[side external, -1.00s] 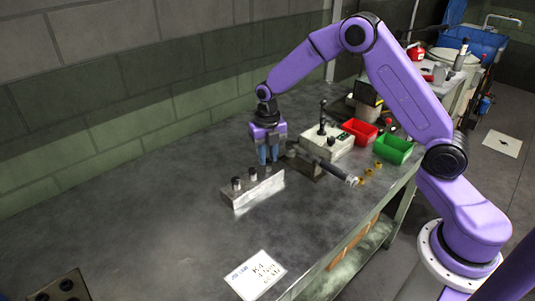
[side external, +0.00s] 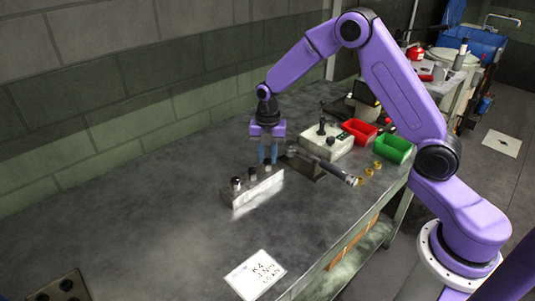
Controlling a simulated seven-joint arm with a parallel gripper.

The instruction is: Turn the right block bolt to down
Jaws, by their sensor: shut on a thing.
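The metal block (side external: 253,191) lies on the grey bench near the middle of the side external view, with dark-topped bolts standing along its top. The left bolt (side external: 236,183) and the middle bolt (side external: 252,174) are in plain sight. The right bolt (side external: 267,163) is at the block's far right end, directly under my gripper and partly hidden by its blue fingers. My gripper (side external: 268,158) points straight down and is shut on the right bolt. The bolt's exact turn cannot be made out at this size.
A dark tool with a long handle (side external: 325,168) lies just right of the block. A pale control box (side external: 327,142), a red bin (side external: 359,131) and a green bin (side external: 393,149) stand further right. A paper card (side external: 255,275) lies in front.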

